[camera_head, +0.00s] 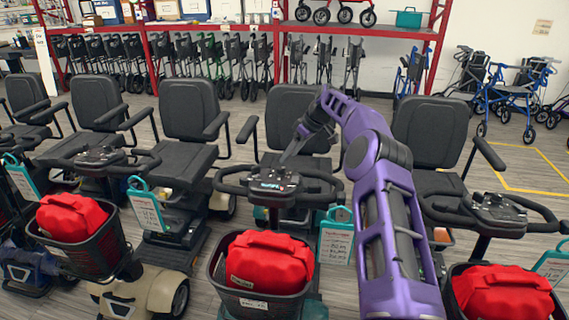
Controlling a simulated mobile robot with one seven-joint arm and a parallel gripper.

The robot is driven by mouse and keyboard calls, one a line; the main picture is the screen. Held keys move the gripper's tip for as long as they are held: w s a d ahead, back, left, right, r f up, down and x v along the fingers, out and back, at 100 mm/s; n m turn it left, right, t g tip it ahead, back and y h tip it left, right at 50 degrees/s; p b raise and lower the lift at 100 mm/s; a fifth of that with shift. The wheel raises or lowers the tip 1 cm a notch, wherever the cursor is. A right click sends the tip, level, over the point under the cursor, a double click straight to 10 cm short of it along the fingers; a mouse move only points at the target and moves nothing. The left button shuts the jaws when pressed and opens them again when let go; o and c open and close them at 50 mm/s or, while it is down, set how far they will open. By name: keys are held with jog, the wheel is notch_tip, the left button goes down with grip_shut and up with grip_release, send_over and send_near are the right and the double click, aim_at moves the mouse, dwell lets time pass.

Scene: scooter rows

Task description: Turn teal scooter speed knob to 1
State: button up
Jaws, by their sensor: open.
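The teal scooter (260,213) stands in the middle of the row, with a black seat behind its tiller. Its control console (277,182) sits between loop handlebars and has a small lit display on its front. The speed knob is too small to make out here. My purple arm reaches in from the lower right, and my gripper (286,161) is over the back part of the console, pointing down and left. It is open, with nothing seen between its fingers. Whether it touches the console or the knob cannot be told.
A black basket (256,304) with a red bag (269,262) is on the scooter's front. A teal-handled tag (337,237) hangs beside the tiller. Other scooters stand close on the left (103,161) and right (493,210). Folded walkers and a red rack (385,31) are behind.

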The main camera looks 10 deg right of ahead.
jog(key=v, duration=1.1)
jog(key=shift+r, duration=0.2)
jog(key=m+t+h+b, duration=0.15)
jog(key=m+h, duration=0.35)
jog(key=m, duration=0.5)
send_near(281, 168)
jog(key=x, duration=0.8)
jog(key=shift+w+f, duration=0.2)
jog(key=shift+f, duration=0.1)
grip_shut()
